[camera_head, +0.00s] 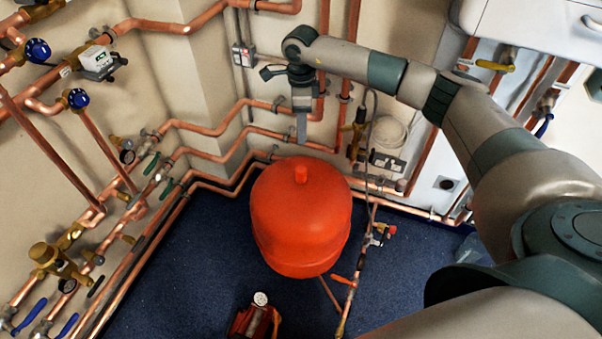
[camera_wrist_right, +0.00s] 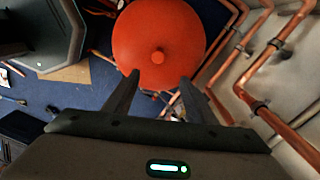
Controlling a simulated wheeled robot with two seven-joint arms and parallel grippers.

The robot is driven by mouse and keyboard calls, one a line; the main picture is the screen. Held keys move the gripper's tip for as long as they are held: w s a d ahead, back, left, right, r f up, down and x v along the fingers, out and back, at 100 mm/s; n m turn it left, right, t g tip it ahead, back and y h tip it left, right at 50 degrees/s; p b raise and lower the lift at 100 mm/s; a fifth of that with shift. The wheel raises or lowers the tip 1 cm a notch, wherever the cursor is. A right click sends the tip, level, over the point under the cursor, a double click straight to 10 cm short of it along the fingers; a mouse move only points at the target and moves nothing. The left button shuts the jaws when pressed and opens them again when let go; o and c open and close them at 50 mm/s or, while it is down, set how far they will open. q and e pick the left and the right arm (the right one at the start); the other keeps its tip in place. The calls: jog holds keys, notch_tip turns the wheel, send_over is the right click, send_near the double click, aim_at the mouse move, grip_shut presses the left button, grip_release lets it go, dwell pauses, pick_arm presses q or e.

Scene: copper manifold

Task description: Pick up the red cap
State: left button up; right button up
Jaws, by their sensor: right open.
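A large red tank (camera_head: 300,225) stands on the blue floor. A small round red cap (camera_head: 300,174) sits on top of it. In the right wrist view the cap (camera_wrist_right: 158,56) shows on the tank (camera_wrist_right: 140,35), just past the fingertips and between them in the picture. My right gripper (camera_head: 301,140) hangs fingers down above and behind the tank in the head view, apart from the cap. In the right wrist view the right gripper (camera_wrist_right: 160,77) is open, with nothing between its fingers. My left gripper is not seen.
Copper pipes (camera_head: 230,117) run along the wall behind the tank. Valves with blue handles (camera_head: 38,51) are at the left. A thin pipe with a small red-tipped fitting (camera_head: 391,230) stands right of the tank. Blue floor (camera_head: 200,260) is clear left of the tank.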

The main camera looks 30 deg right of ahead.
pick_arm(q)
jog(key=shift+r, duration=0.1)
pick_arm(e)
jog(key=shift+d+f, duration=0.1)
jog(key=p, duration=0.2)
send_over(301, 168)
notch_tip(301, 168, down, 11)
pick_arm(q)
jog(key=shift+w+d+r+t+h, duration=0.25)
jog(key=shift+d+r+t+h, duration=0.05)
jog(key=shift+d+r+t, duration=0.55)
pick_arm(e)
jog(key=shift+f, duration=0.5)
pick_arm(q)
jog(key=shift+p, duration=0.35)
pick_arm(e)
jog(key=shift+f, duration=0.1)
